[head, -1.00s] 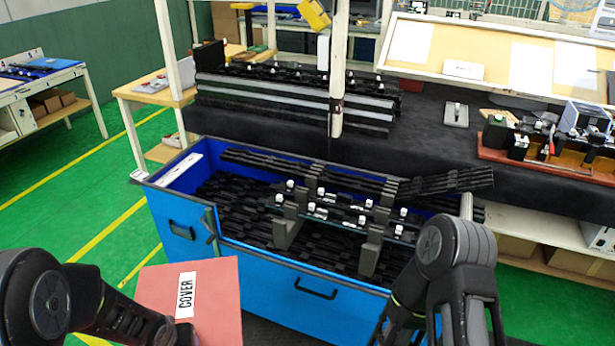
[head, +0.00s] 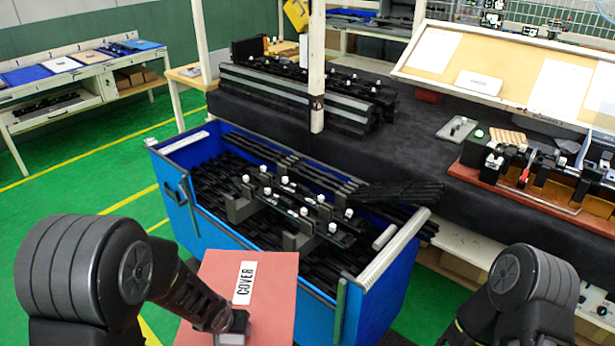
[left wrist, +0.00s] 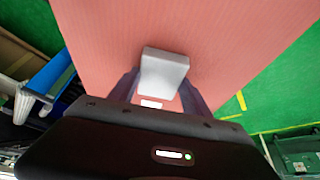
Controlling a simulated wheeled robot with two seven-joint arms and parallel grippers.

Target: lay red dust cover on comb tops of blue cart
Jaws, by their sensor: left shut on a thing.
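The red dust cover (head: 272,313) is a flat red panel with a white label reading COVER. My left gripper (head: 234,322) is shut on its near part, and the cover is held in front of the cart's left end. In the left wrist view the cover (left wrist: 100,40) fills the upper middle, with a grey block (left wrist: 163,75) between the fingers. The blue cart (head: 210,235) stands ahead, full of black strips. Grey combs (head: 240,208) with white-topped pieces stand on the strips inside it. My right arm shows at the lower right; its fingers are out of view.
A black-topped bench (head: 420,165) runs behind the cart, with stacked black strips (head: 300,95) and a red-based fixture (head: 520,180) on it. A white post (head: 317,70) rises behind the cart. Green floor is free at the left.

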